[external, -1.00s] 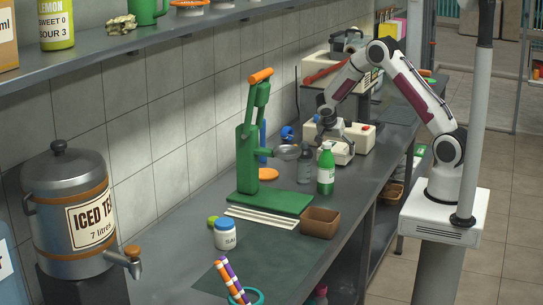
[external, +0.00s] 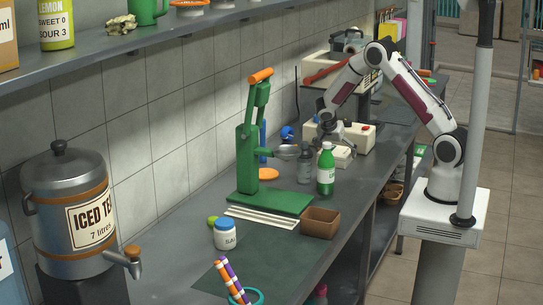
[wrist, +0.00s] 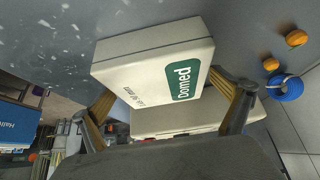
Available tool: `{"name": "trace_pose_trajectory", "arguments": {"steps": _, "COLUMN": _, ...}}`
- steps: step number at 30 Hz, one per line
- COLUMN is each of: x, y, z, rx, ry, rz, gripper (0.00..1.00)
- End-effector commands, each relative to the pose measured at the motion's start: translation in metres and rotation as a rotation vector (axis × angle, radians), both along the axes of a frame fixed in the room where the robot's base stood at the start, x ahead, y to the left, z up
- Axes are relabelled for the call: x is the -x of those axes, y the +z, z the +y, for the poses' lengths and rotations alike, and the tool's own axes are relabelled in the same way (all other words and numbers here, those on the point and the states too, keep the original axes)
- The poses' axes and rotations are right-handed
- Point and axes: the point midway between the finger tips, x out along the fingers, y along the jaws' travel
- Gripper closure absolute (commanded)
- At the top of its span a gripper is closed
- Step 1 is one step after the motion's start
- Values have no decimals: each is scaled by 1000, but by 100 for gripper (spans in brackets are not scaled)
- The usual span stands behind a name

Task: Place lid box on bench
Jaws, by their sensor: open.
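A white lid box (wrist: 145,62) with a green "Domed" label lies between and just beyond my fingertips in the wrist view. In the external view the small white box (external: 343,157) rests on the grey bench (external: 365,185), below my gripper (external: 336,136). My gripper (wrist: 162,84) is open, its two fingers spread to either side of the box. I cannot tell whether a finger touches it. My gripper's fingertips partly hide in the external view.
A larger white box (external: 358,136) stands close behind. A green bottle (external: 326,171) and grey bottle (external: 305,167) stand in front, near the green press (external: 246,160). Bench beyond the bottles is partly clear.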

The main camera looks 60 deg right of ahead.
Motion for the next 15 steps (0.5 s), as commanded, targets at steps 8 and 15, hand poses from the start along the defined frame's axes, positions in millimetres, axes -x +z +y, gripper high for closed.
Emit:
{"name": "trace_pose_trajectory", "arguments": {"steps": 8, "x": -1, "y": 9, "z": 4, "rx": 1, "ry": 2, "rz": -1, "gripper": 0}}
{"name": "trace_pose_trajectory", "arguments": {"steps": 15, "x": -1, "y": 32, "z": 18, "rx": 1, "ry": 2, "rz": -3, "gripper": 0}}
